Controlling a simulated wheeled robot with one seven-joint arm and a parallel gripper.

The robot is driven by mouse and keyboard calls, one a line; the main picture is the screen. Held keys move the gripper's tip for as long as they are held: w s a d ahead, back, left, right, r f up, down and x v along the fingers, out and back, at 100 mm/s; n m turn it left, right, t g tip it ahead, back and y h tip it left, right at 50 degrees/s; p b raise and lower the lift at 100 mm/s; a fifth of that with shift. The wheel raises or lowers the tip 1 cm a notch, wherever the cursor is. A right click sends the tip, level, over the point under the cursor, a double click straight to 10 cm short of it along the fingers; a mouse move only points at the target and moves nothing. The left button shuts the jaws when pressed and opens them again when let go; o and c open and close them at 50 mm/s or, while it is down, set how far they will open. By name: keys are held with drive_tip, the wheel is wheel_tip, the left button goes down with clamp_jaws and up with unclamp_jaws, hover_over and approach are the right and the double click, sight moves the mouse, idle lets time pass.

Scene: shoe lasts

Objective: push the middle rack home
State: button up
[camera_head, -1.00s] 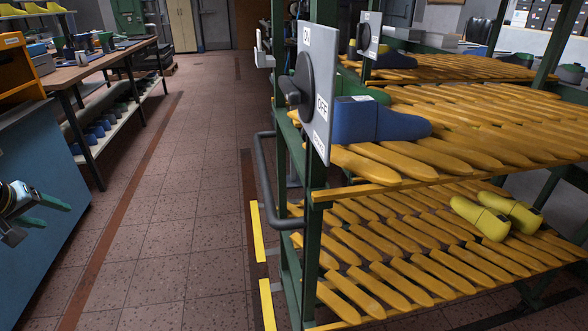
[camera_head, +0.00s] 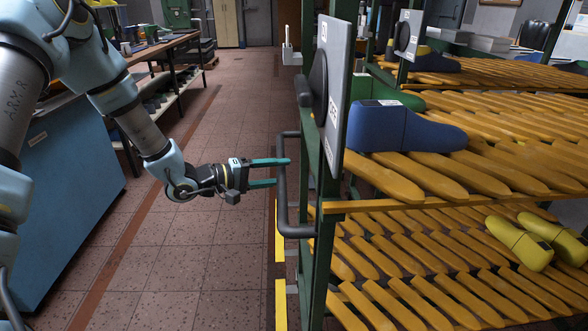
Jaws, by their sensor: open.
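A green-framed rack (camera_head: 314,200) stands near on the right, with a dark grey bar handle (camera_head: 282,212) on its left end. Another rack with a similar sign plate (camera_head: 408,33) stands behind it; I cannot tell which is the middle one. My gripper (camera_head: 283,172) is open and empty, pointing right at the handle's upright bar. Its upper fingertip overlaps the bar in the picture and its lower one ends at the bar's left edge; I cannot tell whether they touch.
The near rack carries a blue last (camera_head: 400,130) on its upper slats and yellow-green lasts (camera_head: 522,243) below. A grey ON/OFF plate (camera_head: 334,100) stands at its corner. Yellow strips (camera_head: 280,300) mark the floor by the rack. A blue cabinet (camera_head: 75,180) stands left; tiled floor lies between.

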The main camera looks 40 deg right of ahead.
drive_tip(key=shift+x, duration=2.2)
clamp_jaws()
